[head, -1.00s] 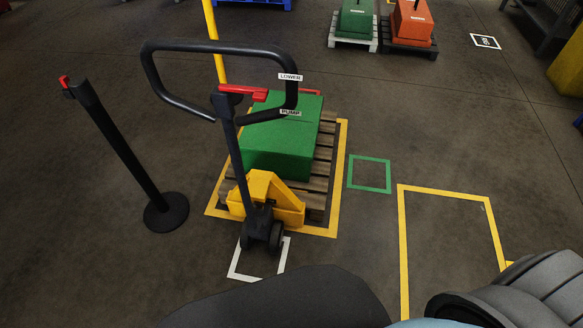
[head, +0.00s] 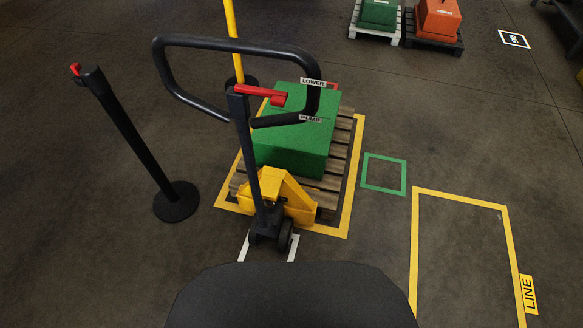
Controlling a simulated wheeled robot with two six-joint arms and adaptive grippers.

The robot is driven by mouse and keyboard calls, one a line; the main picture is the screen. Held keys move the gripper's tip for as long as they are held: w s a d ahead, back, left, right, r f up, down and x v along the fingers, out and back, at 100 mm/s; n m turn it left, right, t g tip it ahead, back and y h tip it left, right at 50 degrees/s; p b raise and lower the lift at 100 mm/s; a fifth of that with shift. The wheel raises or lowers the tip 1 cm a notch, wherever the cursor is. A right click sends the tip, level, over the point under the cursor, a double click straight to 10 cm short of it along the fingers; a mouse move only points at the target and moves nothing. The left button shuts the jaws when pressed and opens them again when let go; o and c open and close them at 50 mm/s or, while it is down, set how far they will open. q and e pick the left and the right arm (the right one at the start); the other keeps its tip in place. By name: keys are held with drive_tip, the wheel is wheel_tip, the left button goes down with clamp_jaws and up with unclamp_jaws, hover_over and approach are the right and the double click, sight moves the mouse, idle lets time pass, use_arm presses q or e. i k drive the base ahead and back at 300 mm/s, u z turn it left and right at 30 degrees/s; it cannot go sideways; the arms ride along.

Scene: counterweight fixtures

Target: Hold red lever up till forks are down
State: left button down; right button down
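The yellow pallet jack (head: 277,193) stands in the middle of the head view, its black loop handle (head: 180,88) raised toward me. A red lever (head: 262,94) sits at the handle's neck, near the labels LOWER and PUMP. The forks are hidden under a wooden pallet (head: 343,160). A green block (head: 300,150) rests on that pallet. Whether the forks are up or down cannot be seen. Neither of my grippers is in view.
A black post (head: 130,135) with a round base stands left of the jack. Yellow tape surrounds the pallet. A green square (head: 384,174) and an empty yellow rectangle (head: 461,193) marked LINE lie to the right. More loaded pallets (head: 432,42) stand at the back.

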sight(279, 98)
drive_tip(key=z, duration=2.05)
drive_tip(key=i, duration=1.55)
drive_tip(key=u, duration=2.7)
